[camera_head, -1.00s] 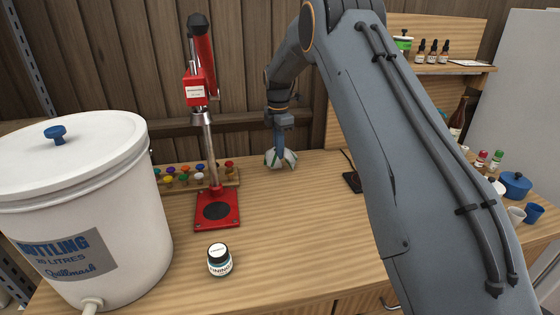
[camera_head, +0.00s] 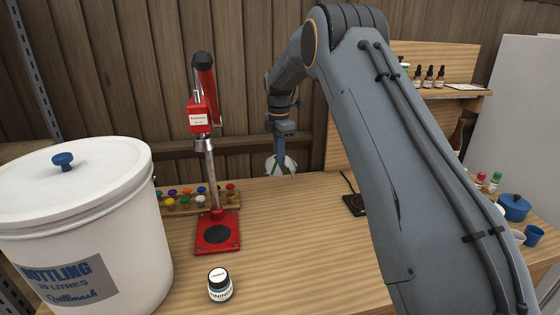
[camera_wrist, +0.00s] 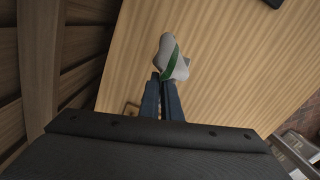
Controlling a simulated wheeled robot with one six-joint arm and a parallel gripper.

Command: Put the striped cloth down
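The striped cloth (camera_head: 279,166) is a small bunched white piece with green stripes. It hangs from my gripper (camera_head: 280,152) near the back edge of the wooden worktop (camera_head: 300,225). In the wrist view, the blue fingers of my gripper (camera_wrist: 161,78) are close together on one end of the cloth (camera_wrist: 172,58). The rest of the cloth sticks out past the fingertips, with worktop behind it. The cloth appears to be held above the wood; the gap is hard to judge.
A red bench capper (camera_head: 217,234) stands left of the cloth, beside a rack of colored caps (camera_head: 185,204). A white bucket (camera_head: 75,215) fills the left. A small jar (camera_head: 219,286) stands in front. A black flat device (camera_head: 355,204) lies to the right. The middle worktop is clear.

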